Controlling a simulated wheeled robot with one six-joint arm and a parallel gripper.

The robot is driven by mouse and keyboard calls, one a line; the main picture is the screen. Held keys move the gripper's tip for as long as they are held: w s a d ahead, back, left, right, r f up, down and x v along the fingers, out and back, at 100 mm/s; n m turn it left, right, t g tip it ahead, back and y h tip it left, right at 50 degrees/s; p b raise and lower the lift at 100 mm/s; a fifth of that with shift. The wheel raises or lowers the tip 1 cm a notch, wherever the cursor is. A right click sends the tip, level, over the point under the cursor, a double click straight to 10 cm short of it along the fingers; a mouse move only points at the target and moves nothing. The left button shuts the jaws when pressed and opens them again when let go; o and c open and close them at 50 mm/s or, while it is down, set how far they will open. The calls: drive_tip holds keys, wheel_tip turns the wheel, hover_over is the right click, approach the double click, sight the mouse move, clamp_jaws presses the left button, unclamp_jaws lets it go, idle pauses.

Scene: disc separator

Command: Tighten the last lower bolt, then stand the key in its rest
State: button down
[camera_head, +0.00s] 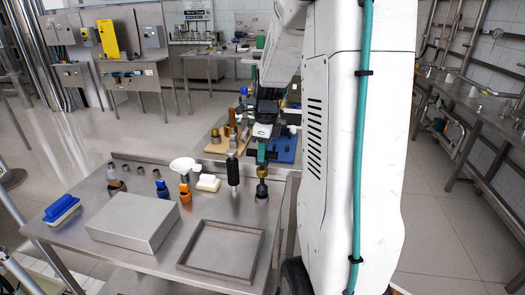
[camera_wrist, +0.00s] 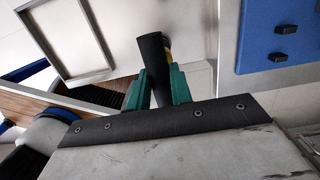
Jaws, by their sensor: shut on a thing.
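My gripper (camera_head: 262,158) is over the back right corner of the near steel table. Its green fingers also show in the wrist view (camera_wrist: 158,92), shut on a dark cylinder (camera_wrist: 152,55) that I take to be the key. In the head view the key shows below the fingers as a yellow-brown band (camera_head: 262,172). Directly under it is a dark, round-based piece (camera_head: 262,190) on the table, possibly the rest. I cannot tell whether the key is seated in it or just above it. The separator and its lower bolts cannot be made out.
The near table holds a shallow tray (camera_head: 183,267), a steel box (camera_head: 130,228), a blue brush (camera_head: 61,208), a white funnel (camera_head: 184,164) and a black-handled tool (camera_head: 232,172) close left of my gripper. A blue mat (camera_head: 285,150) lies behind.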

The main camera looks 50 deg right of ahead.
drive_tip(key=shift+f, duration=0.9)
idle(0.3)
drive_tip(key=shift+f, duration=0.75)
drive_tip(key=c, duration=1.2)
unclamp_jaws()
drive_tip(key=shift+o, duration=0.2)
drive_tip(key=r, duration=0.7)
drive_tip(key=shift+s+d+r, duration=0.15)
drive_tip(key=shift+s+d, duration=0.05)
wheel_tip(320, 180, up, 4)
hover_over(262, 168)
drive_tip(key=d, duration=0.1)
drive_tip(key=shift+d+r, duration=0.2)
